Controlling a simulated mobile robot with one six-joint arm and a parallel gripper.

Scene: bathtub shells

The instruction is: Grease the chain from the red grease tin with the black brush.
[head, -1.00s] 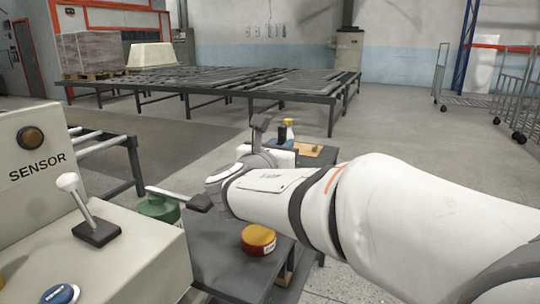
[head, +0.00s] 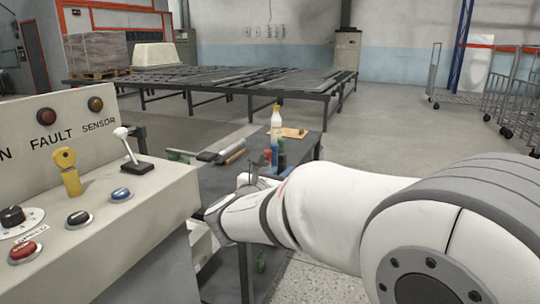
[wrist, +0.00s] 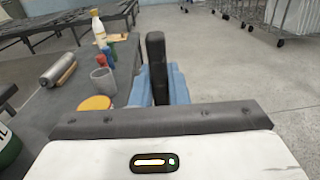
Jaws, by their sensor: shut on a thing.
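My gripper (wrist: 157,96) is in front of the wrist camera, shut, with a narrow black upright piece (wrist: 156,60) at its middle. The piece looks like the black brush's handle, but I cannot clearly separate it from a finger; no bristles show. In the head view my gripper (head: 252,176) is over the dark table, partly hidden by my arm. The grease tin (wrist: 95,103) shows in the wrist view as a round yellow top, left of my gripper and apart from it. My arm hides it in the head view. I cannot make out the chain.
The table holds a grey cup (wrist: 103,81), a silver cylinder (wrist: 58,69) and several bottles, including a white one (head: 276,119). A control panel (head: 95,200) stands close on the left. A blue object (wrist: 178,84) is behind my gripper.

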